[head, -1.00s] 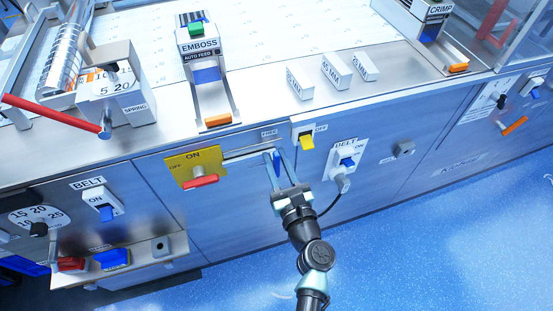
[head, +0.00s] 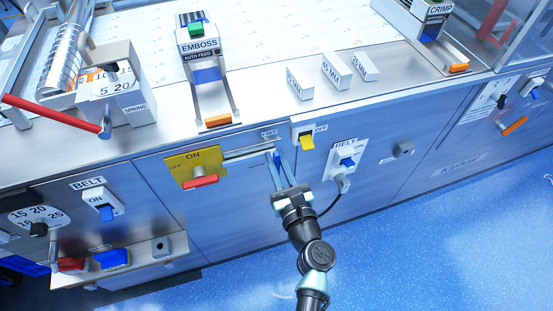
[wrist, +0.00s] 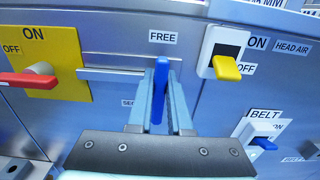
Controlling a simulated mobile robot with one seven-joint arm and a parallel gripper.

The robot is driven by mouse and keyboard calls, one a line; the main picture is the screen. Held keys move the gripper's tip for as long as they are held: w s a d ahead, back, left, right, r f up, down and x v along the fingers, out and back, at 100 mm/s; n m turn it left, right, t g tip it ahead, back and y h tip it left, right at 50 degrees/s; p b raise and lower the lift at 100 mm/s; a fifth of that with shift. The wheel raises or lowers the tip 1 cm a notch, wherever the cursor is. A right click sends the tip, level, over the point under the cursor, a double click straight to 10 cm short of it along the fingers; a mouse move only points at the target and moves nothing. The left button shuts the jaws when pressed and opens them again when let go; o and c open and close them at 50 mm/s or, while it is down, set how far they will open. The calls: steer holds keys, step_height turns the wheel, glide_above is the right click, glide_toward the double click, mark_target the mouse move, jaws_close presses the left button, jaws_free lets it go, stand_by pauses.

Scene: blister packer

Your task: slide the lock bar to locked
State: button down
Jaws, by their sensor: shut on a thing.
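The lock bar's blue handle (wrist: 160,85) stands upright between the two fingers of my gripper (wrist: 162,90) in the wrist view. My gripper is shut on it. In the head view the blue handle (head: 277,158) shows between the fingers of my gripper (head: 274,156), at the right end of a horizontal metal rail (head: 245,153) on the cabinet front. A FREE label (wrist: 163,36) is just above the handle. Another label (wrist: 127,103), starting with "SE", is partly hidden by the left finger. The lower part of the handle and its joint to the rail are partly hidden.
Left of the rail is a yellow ON/OFF plate (head: 178,161) with a red handle (head: 201,181). Close on the right is a yellow switch (head: 307,142), with a blue belt switch (head: 347,162) beyond it. The rail between handle and yellow plate looks clear.

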stand_by(0.5)
steer(key=shift+s+a, duration=0.3)
steer(key=shift+a, duration=0.65)
steer(key=shift+s+a, duration=0.3)
steer(key=shift+a, duration=0.65)
steer(key=c, duration=0.8)
jaws_free()
steer(key=shift+s+a, duration=0.1)
steer(key=shift+c, duration=0.2)
steer(key=shift+s+d, duration=0.1)
steer(key=shift+d, duration=0.1)
steer(key=v, duration=1.2)
steer(key=shift+s, duration=0.3)
